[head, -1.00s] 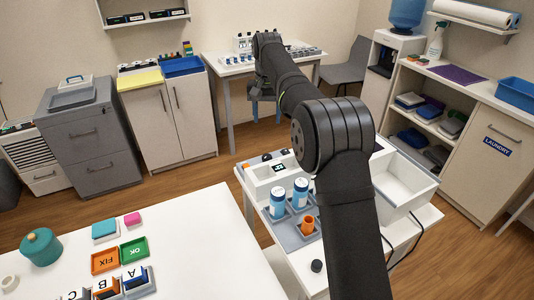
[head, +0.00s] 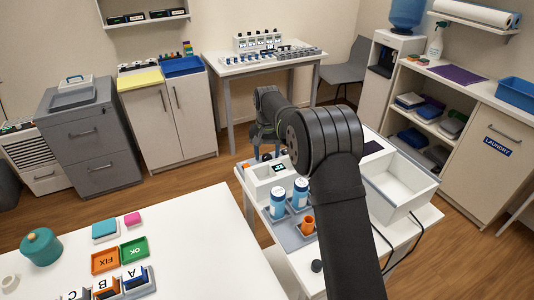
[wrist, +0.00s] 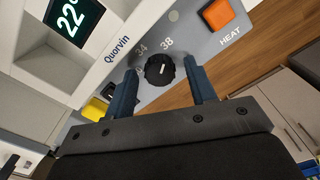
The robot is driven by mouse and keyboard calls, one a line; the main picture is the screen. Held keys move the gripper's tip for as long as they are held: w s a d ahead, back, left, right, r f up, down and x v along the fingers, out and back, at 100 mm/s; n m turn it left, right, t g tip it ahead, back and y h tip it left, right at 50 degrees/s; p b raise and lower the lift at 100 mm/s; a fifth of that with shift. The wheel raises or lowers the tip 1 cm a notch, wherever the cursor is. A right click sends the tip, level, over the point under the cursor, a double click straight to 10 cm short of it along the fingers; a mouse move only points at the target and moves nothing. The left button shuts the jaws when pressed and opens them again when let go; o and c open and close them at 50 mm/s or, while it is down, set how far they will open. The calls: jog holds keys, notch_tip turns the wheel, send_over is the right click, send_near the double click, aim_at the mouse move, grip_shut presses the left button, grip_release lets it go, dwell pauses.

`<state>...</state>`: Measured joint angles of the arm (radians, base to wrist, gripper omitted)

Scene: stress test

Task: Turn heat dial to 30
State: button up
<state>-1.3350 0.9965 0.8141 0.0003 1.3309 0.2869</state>
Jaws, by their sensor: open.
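The heat dial (wrist: 159,71) is a small black ribbed knob with a white mark, on the grey panel of a white Quorvin device. Printed numbers 34 and 38 show beside it; other numbers are hidden or out of view. My gripper (wrist: 162,67) is open, with one dark finger on each side of the dial and gaps visible between fingers and knob. An orange button (wrist: 217,14) sits by the word HEAT. In the head view, the white device (head: 263,182) stands on a table, partly hidden by my arm.
A yellow part (wrist: 95,109) shows beside my left-hand finger in the wrist view. Blue-and-white bottles (head: 300,193) and an orange cup (head: 308,225) stand in front of the device. A white open bin (head: 400,190) is at its right.

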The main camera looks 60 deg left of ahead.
jog(key=shift+c, duration=0.2)
jog(key=c, duration=0.9)
jog(key=shift+c, duration=0.2)
jog(key=shift+n, duration=0.3)
jog(key=n, duration=1)
jog(key=shift+r+n, duration=0.1)
jog(key=shift+n, duration=0.3)
jog(key=n, duration=1.2)
jog(key=shift+n, duration=0.4)
